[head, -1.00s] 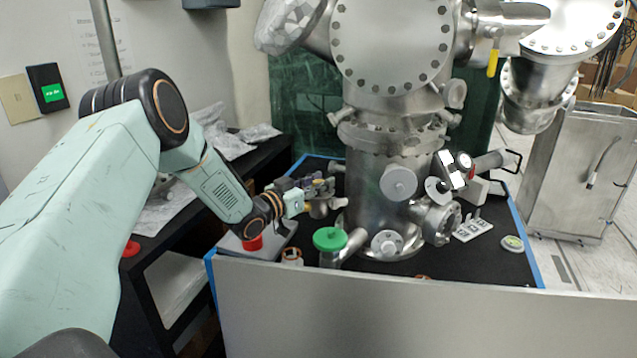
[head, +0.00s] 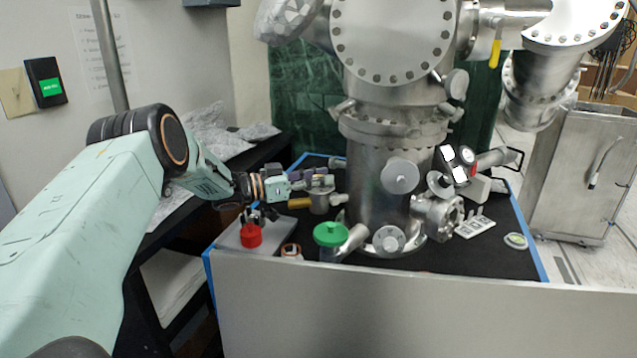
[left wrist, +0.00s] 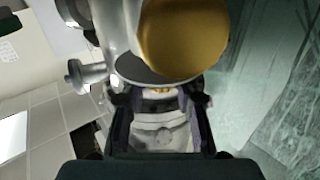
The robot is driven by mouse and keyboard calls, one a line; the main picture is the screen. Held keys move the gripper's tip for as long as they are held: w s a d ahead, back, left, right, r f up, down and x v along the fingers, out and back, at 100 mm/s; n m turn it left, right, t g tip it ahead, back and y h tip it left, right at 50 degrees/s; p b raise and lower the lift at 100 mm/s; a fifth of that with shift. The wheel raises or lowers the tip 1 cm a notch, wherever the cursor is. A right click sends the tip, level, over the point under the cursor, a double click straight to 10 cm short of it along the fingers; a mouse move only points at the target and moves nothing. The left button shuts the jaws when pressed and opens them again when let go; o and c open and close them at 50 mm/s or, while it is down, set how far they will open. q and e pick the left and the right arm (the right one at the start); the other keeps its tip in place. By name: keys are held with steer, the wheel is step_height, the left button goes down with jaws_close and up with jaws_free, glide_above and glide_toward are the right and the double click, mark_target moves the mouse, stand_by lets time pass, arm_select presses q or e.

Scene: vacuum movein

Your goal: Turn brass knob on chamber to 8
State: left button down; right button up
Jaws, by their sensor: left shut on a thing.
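A brass cylinder (head: 299,203), the only brass knob-like part I make out, juts left from a small metal fitting (head: 320,202) beside the big steel chamber (head: 372,205). Its round brass end (left wrist: 185,38) looms large in the left wrist view. My left gripper (head: 322,181) reaches in from the left, above the brass cylinder. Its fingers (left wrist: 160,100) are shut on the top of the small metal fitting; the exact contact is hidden. No dial numbers are readable. My right gripper is not in view.
A green-capped container (head: 330,235) stands in front of the fitting. A red-capped item (head: 251,236) sits on a grey plate at left. A grey panel (head: 400,312) edges the front.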

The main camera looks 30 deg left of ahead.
arm_select(q)
steer(key=shift+m+g+h+b, duration=0.35)
steer(key=shift+m+g+h, duration=0.05)
steer(key=shift+h, duration=0.1)
steer(key=c, duration=1)
jaws_free()
steer(key=v, duration=1.2)
